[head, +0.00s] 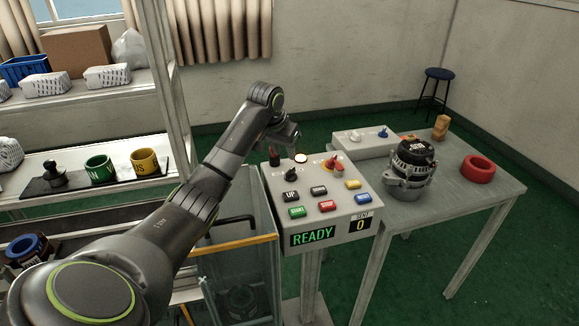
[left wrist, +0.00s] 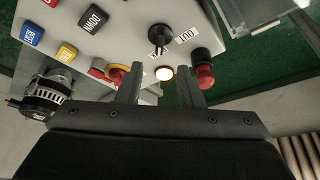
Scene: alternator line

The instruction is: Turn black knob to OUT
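The black knob (head: 291,174) sits on the sloped face of the grey control box (head: 337,212), near its upper left. In the left wrist view the knob (left wrist: 159,36) is at the top centre, beside a white label reading OUT (left wrist: 187,36). In the head view the left gripper (head: 287,140) hangs above the box's back edge. My right gripper is not in view.
Several coloured push buttons sit in front. An alternator (head: 410,168) and a red ring (head: 478,169) stand on the table at right.

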